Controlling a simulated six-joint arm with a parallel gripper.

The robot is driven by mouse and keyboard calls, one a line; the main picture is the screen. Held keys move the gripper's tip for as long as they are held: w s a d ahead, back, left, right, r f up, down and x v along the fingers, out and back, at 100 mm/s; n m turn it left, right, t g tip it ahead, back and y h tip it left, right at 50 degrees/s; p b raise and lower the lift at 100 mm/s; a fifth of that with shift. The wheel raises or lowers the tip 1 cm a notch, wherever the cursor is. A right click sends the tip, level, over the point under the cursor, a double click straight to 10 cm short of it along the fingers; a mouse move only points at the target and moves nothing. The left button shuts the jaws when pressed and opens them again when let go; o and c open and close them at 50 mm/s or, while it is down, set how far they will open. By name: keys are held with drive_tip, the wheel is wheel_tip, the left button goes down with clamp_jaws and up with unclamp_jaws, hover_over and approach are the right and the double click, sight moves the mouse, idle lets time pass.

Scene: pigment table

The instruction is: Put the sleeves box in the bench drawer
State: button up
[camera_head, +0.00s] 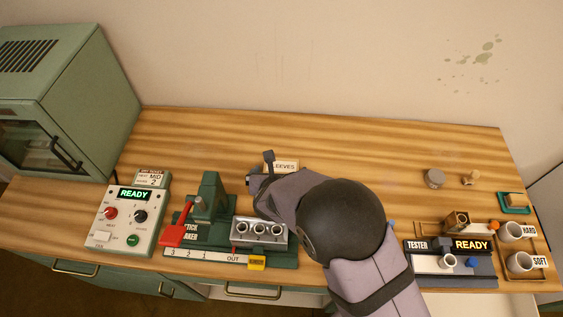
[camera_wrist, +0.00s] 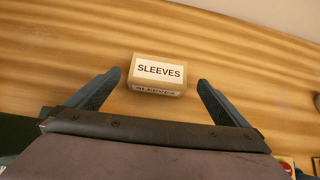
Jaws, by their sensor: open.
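The sleeves box (camera_head: 285,166) is a small tan carton with a white SLEEVES label, standing on the wooden bench behind the green machine. In the wrist view, the box (camera_wrist: 157,73) sits ahead of and between my two spread fingers, touching neither. My gripper (camera_head: 261,169) is open and empty, just left of the box in the head view; it also shows in the wrist view (camera_wrist: 158,82). I cannot tell which is the bench drawer.
A stick-maker machine (camera_head: 212,192) with a red lever and a metal block (camera_head: 260,230) stand in front of the box. A control panel (camera_head: 128,225) is left. A tester (camera_head: 450,262) and HARD and SOFT cups (camera_head: 511,232) are right. The back of the bench is mostly clear.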

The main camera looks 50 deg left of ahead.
sight(281, 169)
drive_tip(key=shift+s+f, duration=0.3)
drive_tip(key=shift+s, duration=0.1)
drive_tip(key=shift+w+a, duration=0.1)
drive_tip(key=shift+p+x, duration=0.5)
drive_tip(key=shift+x, duration=0.45)
drive_tip(key=shift+w+a+f, duration=0.1)
drive_tip(key=shift+w+a+f+p, duration=0.35)
drive_tip(key=shift+w+f+p, duration=0.3)
drive_tip(key=shift+p, duration=0.5)
drive_tip(key=shift+p+x, duration=0.7)
drive_tip(key=shift+x, duration=0.8)
